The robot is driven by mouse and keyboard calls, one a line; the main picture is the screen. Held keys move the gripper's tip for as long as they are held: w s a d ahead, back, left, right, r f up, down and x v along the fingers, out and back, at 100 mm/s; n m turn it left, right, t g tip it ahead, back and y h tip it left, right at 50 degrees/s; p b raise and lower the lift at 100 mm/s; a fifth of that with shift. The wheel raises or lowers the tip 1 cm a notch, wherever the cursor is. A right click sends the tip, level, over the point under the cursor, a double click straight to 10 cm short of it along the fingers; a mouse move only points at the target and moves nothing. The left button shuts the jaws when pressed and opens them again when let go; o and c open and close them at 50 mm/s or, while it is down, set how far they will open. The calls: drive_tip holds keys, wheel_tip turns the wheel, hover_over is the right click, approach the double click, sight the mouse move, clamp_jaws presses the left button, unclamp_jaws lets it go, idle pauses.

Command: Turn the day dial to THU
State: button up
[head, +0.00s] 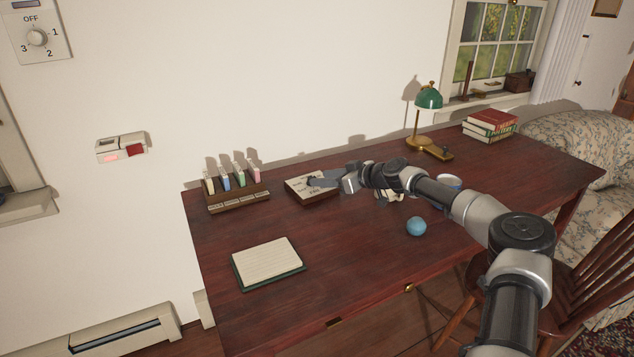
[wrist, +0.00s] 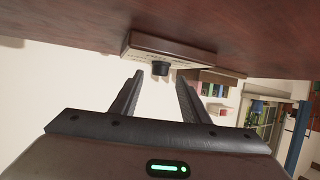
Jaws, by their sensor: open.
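The day dial box (head: 298,190) is a small, dark-sided box with a pale, lettered top face on the desk, against the wall side. It also shows upside down in the wrist view (wrist: 190,52), with a black knob (wrist: 160,68) standing out from its face. The lettering is too small to read, so I cannot tell which day the knob points to. My gripper (head: 314,181) is over the box's right part in the head view and hides the knob there. In the wrist view my open, empty fingers (wrist: 159,76) stand either side of the knob in the picture; contact is not visible.
A rack of coloured pieces (head: 238,198) stands left of the box. A notepad (head: 268,262) and a blue ball (head: 416,226) lie nearer the front. A green lamp (head: 428,98) and books (head: 490,125) stand further right. A separate numbered dial (head: 37,37) is on the wall.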

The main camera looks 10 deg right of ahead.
drive_tip(key=shift+x, duration=1.75)
clamp_jaws()
drive_tip(key=shift+r+h, duration=0.1)
drive_tip(key=shift+h, duration=0.2)
